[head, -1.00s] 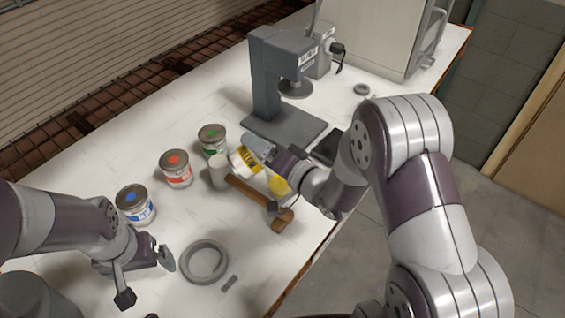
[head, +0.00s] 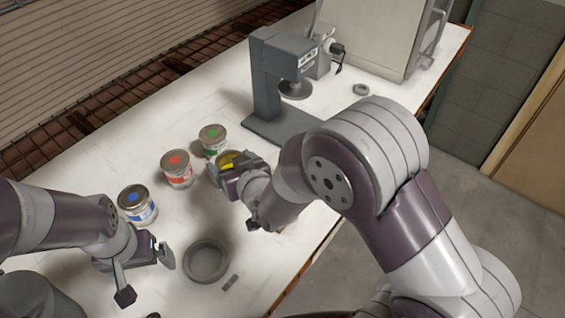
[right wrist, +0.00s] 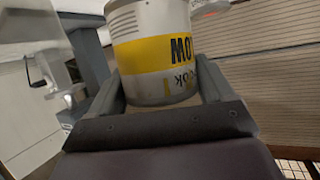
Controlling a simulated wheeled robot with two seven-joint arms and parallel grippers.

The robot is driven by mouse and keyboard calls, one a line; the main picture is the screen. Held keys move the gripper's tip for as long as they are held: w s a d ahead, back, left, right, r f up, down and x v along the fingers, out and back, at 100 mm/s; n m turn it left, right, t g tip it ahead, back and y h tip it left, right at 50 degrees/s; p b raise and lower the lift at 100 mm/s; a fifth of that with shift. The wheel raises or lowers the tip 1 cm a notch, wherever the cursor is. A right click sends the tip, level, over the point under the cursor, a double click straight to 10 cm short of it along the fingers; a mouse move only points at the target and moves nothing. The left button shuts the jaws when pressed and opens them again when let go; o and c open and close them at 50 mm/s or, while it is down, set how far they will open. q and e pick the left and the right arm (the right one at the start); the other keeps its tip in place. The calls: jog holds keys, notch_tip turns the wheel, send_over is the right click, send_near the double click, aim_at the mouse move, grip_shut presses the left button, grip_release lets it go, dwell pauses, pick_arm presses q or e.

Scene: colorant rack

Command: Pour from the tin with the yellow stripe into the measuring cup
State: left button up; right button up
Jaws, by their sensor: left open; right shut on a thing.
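The tin with the yellow stripe (right wrist: 152,55) is between my right gripper's fingers in the right wrist view, its yellow band and black lettering facing the camera. In the head view only a yellow part of the tin (head: 229,159) shows beyond my right gripper (head: 238,166), which is shut on it. The tin's exact tilt is hard to tell. My left gripper (head: 147,262) is open and empty, beside the grey ring.
Tins marked blue (head: 137,203), red (head: 177,168) and green (head: 212,139) stand in a row on the white table. A grey stand machine (head: 268,85) is behind. My right arm covers the table's right middle.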

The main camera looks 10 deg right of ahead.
jog(key=shift+a, duration=0.2)
jog(key=shift+r, duration=0.1)
jog(key=shift+n, duration=0.3)
notch_tip(320, 180, up, 5)
jog(key=p, duration=0.4)
jog(key=shift+f, duration=0.2)
